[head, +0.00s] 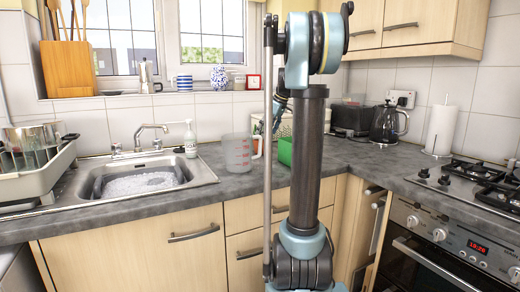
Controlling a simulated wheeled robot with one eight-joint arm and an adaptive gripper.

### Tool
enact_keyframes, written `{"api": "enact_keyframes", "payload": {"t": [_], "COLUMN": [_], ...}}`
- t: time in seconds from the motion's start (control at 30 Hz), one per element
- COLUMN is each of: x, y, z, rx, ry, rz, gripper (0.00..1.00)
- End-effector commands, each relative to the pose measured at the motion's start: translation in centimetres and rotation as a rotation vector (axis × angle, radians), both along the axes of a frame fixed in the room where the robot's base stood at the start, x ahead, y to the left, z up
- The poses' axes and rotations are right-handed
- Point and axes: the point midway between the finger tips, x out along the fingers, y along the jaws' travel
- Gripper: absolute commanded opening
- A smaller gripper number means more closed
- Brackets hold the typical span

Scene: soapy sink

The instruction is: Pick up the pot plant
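I cannot make out a pot plant in the head view. My arm stands upright across the middle of the picture and hides part of the worktop and wall behind it. A green object (285,151) shows partly behind my arm on the worktop; too little of it shows to tell what it is. My gripper cannot be made out in this view.
A clear measuring jug (238,152) stands left of my arm. The sink (140,183) holds soapy water, with a dish rack (40,175) to its left. A toaster (351,119), kettle (387,124) and paper roll (441,130) stand right, near the hob (475,180).

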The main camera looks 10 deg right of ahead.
Motion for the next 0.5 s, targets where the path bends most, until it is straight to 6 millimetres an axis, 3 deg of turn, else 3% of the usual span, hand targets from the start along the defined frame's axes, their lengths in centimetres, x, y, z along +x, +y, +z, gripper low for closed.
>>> {"api": "enact_keyframes", "payload": {"t": [0.1,0.5], "x": [0.4,1.5], "y": [0.6,1.5], "z": [-1.6,-4.5], "rx": [0.0,0.001], "ry": [0.0,0.001], "rz": [0.0,0.0], "gripper": [0.83,0.83]}}
